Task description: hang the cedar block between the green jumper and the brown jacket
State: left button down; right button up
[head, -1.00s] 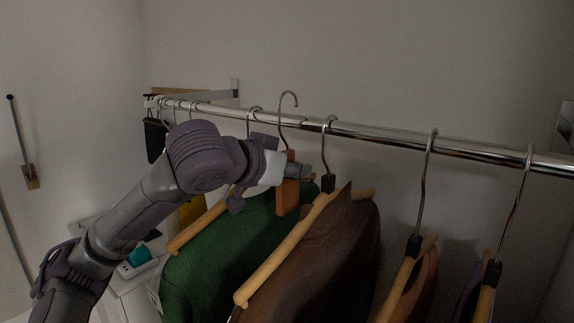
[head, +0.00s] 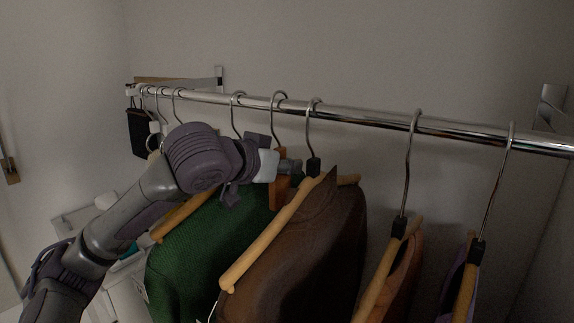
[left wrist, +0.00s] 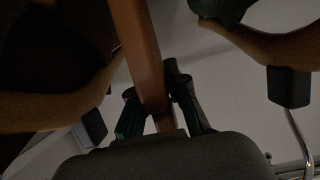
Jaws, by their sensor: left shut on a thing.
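The cedar block (head: 280,192) is a flat reddish-brown piece with a metal hook (head: 279,96). It hangs upright between the green jumper (head: 195,240) on the left and the brown jacket (head: 310,245) on the right. The hook's curve appears to be over the rail (head: 370,118); whether it bears on it I cannot tell. My left gripper (head: 286,167) is shut on the block just under the rail. In the left wrist view the block (left wrist: 138,45) stands between the gripper's dark fingers (left wrist: 160,108). My right gripper is out of view.
Right of the jacket hang an orange-brown garment (head: 402,275) and a purple one (head: 455,285), with gaps between. A dark item (head: 141,132) hangs at the rail's far left end. A pale wall stands close behind the rail.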

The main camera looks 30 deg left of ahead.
pick_arm(q)
jog(key=c, duration=1.1)
grip_release()
jog(key=shift+v, duration=6.05)
